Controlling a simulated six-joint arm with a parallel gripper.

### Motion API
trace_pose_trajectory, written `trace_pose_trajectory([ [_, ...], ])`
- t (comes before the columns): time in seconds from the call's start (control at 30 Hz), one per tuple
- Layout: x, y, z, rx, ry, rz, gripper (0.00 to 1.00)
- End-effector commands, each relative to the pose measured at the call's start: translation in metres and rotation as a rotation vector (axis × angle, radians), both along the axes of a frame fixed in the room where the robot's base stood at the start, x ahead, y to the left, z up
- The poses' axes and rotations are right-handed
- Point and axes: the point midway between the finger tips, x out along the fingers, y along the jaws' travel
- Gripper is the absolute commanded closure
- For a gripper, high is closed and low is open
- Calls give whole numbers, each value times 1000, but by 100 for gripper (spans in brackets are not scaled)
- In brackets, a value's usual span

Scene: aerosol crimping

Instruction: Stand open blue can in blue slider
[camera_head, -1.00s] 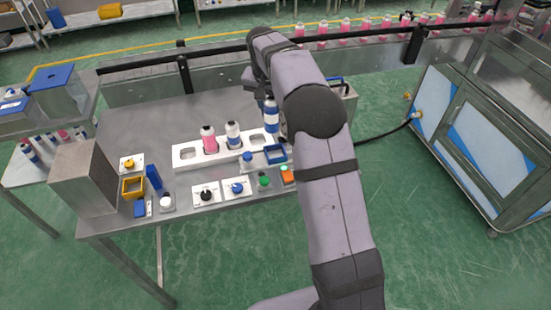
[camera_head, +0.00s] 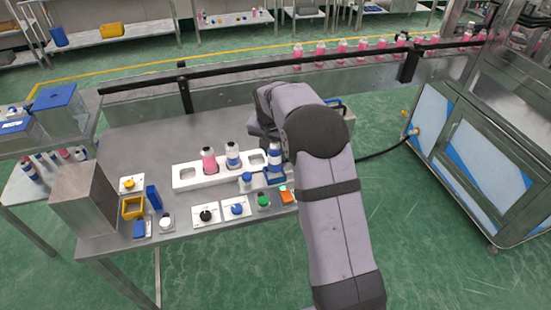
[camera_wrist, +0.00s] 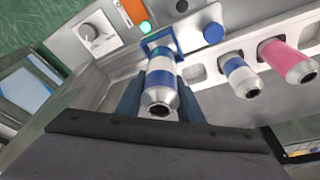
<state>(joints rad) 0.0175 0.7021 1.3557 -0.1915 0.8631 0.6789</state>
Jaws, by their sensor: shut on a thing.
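The blue-and-white can (camera_head: 274,160) is upright at the blue slider (camera_head: 276,179), at the right end of the white rack. In the wrist view my gripper (camera_wrist: 160,101) is shut on this can (camera_wrist: 162,80), one finger on each side. The slider (camera_wrist: 152,47) shows around the can's far end there. The can's base appears in or just above the slider; I cannot tell whether it rests fully on it. The can's open metal neck faces the wrist camera. In the head view my arm hides most of the gripper.
The white rack (camera_head: 184,182) holds a pink can (camera_head: 209,159) and another blue-and-white can (camera_head: 233,155). A green button (camera_head: 264,201), an orange switch (camera_head: 287,197) and knobs lie in front. A steel box (camera_head: 85,203) stands at left.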

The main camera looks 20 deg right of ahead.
Motion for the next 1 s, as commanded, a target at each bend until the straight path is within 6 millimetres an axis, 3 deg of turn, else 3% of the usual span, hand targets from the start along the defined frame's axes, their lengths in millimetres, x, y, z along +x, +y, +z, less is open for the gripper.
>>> trace_pose_trajectory([
  [0.23,0,0,-7,1,1,0,88],
  [0.53,-1,0,-37,0,1,0,88],
  [0.97,0,0,-44,0,0,-1,88],
  [1.0,0,0,-44,1,-1,-1,64],
])
